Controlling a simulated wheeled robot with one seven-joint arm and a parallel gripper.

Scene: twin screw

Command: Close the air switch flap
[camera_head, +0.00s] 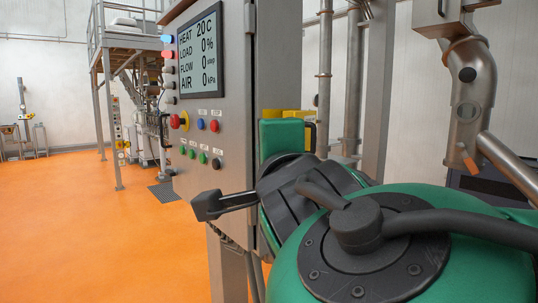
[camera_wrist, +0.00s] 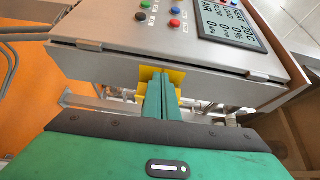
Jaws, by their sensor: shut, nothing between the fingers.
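A yellow part, which looks like the air switch flap (camera_head: 284,113), shows beside the right side of the grey control cabinet. In the wrist view yellow pieces (camera_wrist: 148,73) show around my fingertips, against the cabinet's side. My gripper (camera_wrist: 163,82) is shut, its two green fingers together and pointing at the yellow part. The fingertips overlap it in the picture; I cannot tell whether they touch. In the head view my green and dark wrist hides most of the switch and the fingertips. How far the flap stands open cannot be made out.
The control cabinet (camera_head: 235,150) carries a display (camera_head: 200,52), with several buttons and a red knob (camera_head: 178,121) below. Metal pipes (camera_head: 467,110) stand behind and right of my arm. A metal platform stands at the back left. The orange floor at the left is largely clear.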

